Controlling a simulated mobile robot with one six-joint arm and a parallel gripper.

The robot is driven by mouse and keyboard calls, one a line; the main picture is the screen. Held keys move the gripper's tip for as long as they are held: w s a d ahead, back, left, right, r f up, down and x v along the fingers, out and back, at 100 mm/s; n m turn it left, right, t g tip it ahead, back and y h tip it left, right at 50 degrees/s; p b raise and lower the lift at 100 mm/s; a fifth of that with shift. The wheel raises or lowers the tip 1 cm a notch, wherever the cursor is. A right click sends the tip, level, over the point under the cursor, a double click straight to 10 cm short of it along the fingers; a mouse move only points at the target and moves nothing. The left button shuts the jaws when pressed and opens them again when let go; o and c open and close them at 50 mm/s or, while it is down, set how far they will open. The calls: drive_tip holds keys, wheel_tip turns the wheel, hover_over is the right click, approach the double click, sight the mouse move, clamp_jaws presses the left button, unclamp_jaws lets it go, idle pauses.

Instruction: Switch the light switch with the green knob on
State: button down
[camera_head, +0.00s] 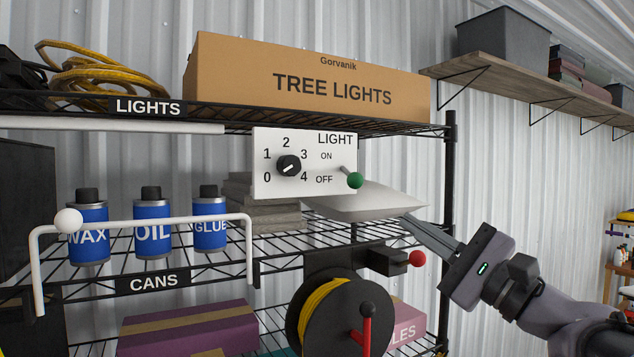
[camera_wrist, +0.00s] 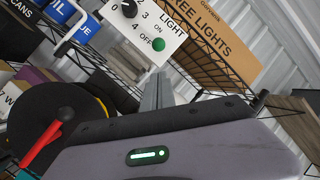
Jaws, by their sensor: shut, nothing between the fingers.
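A white light panel (camera_head: 262,184) hangs at the front of the upper shelf, with a black dial numbered 0 to 4. Its light switch lever ends in a green knob (camera_head: 355,180), which sits low, beside the word OFF. The green knob also shows in the wrist view (camera_wrist: 158,46), just beyond the fingertips. My gripper (camera_head: 405,219) is shut and empty, to the right of and below the green knob, with a gap between them. In the wrist view my gripper (camera_wrist: 160,82) points up toward the panel.
A red-knobbed lever (camera_head: 417,258) on a black bracket and a yellow cable reel (camera_head: 326,310) sit below my gripper. A black shelf post (camera_head: 448,190) stands to the right. A box marked TREE LIGHTS (camera_head: 305,83) is above. Blue cans (camera_head: 152,230) stand at the left.

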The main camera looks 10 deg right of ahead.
sight(350, 176)
drive_tip(key=r+p+x, duration=0.1)
drive_tip(key=p+x, duration=0.2)
drive_tip(key=x, duration=0.6)
drive_tip(key=shift+s, duration=0.25)
drive_tip(key=shift+a, duration=0.1)
